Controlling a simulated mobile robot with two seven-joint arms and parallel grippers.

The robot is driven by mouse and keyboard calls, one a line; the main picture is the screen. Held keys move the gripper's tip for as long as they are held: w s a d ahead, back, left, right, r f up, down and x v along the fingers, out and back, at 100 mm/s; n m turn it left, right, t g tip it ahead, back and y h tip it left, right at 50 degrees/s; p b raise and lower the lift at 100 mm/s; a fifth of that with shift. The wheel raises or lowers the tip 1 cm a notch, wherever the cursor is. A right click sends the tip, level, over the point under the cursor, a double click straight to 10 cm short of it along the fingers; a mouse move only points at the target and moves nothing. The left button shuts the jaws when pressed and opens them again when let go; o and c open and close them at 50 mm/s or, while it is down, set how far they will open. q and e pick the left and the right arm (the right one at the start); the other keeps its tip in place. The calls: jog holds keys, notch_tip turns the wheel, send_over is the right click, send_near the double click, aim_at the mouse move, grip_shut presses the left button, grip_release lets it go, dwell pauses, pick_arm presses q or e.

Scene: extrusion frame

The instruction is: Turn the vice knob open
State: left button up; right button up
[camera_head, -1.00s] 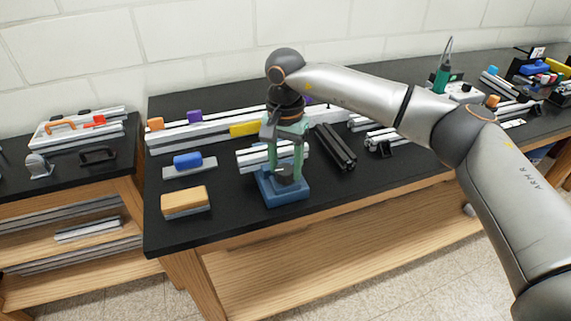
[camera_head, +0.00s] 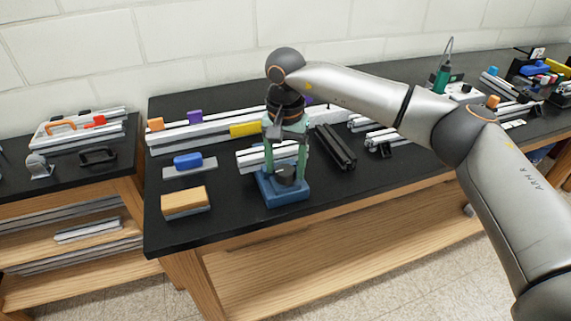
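A blue vice (camera_head: 286,196) stands on the black bench top near its front edge, left of the middle of the head view. A dark round knob (camera_head: 286,175) shows on its top. My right gripper (camera_head: 286,172) points straight down over the vice, with its two teal fingers spread to the left and right of the knob. Their tips are low, beside the knob. I cannot tell whether they touch it. My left gripper is not in view.
A tan block (camera_head: 184,200) and a blue-handled block (camera_head: 188,161) lie left of the vice. Dark extrusions (camera_head: 335,147) lie to its right. Silver rails (camera_head: 205,130) run behind.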

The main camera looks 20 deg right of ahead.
aim_at(286, 170)
jog(key=shift+o, duration=0.8)
notch_tip(286, 170, up, 12)
jog(key=shift+r, duration=0.25)
jog(key=shift+s+f, duration=0.1)
jog(key=shift+s, duration=0.05)
